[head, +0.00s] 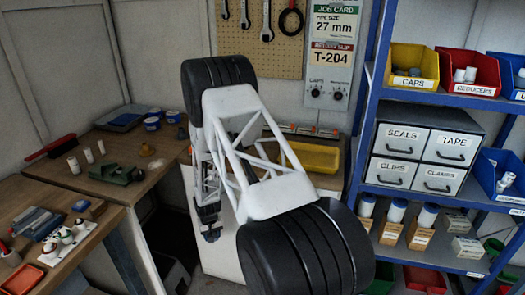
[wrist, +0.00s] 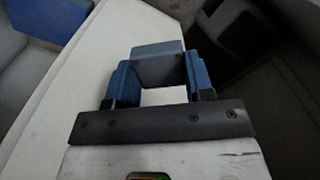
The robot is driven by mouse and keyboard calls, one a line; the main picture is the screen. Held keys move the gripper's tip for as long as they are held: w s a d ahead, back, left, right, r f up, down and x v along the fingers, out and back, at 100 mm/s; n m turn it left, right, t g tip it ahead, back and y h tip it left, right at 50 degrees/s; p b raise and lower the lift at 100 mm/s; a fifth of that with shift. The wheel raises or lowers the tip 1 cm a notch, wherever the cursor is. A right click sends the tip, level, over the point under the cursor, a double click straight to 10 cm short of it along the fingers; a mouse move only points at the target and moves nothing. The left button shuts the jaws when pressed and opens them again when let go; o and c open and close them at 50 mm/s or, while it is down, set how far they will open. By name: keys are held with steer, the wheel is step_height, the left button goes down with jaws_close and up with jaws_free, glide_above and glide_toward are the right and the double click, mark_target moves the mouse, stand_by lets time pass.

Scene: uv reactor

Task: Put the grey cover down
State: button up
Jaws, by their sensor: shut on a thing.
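My gripper (wrist: 158,84) is shut on the grey cover (wrist: 158,62). In the wrist view the cover is a plain grey block between two blue fingers, with its far end reaching past the fingertips. A white surface (wrist: 75,70) lies beyond and to the left of it; I cannot tell whether the cover touches it. There the cover is too small and dark to make out, and my arm hides much of the white unit.
A yellow tray (head: 308,158) sits behind my arm. The left wooden bench (head: 125,150) holds a green vise (head: 116,173), white cylinders and blue-lidded tins. A front bench carries tools and bottles. The blue shelf rack (head: 367,95) with bins and drawers stands close on the right.

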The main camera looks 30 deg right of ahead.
steer(key=s+d+r+m, duration=0.2)
steer(key=d+r, duration=0.6)
steer(key=r, duration=0.3)
steer(key=s+d+r+m, duration=0.2)
steer(key=d+r+m, duration=0.1)
steer(key=d+r, duration=0.6)
steer(key=s+d+r+m, duration=0.3)
steer(key=d+r, duration=0.6)
steer(key=r, duration=0.6)
steer(key=shift+d, duration=0.25)
steer(key=shift+r, duration=0.1)
steer(key=w+d, duration=0.2)
steer(key=w, duration=0.3)
steer(key=w+d+f, duration=0.1)
steer(key=w+d, duration=0.1)
steer(key=w, duration=0.2)
steer(key=w+d, duration=0.2)
steer(key=w, duration=0.3)
steer(key=shift+w+f, duration=0.25)
steer(key=shift+w, duration=0.1)
steer(key=shift+f, duration=0.15)
steer(key=shift+f, duration=1.6)
steer(key=shift+f, duration=0.15)
steer(key=o, duration=1)
steer(key=shift+c, duration=0.2)
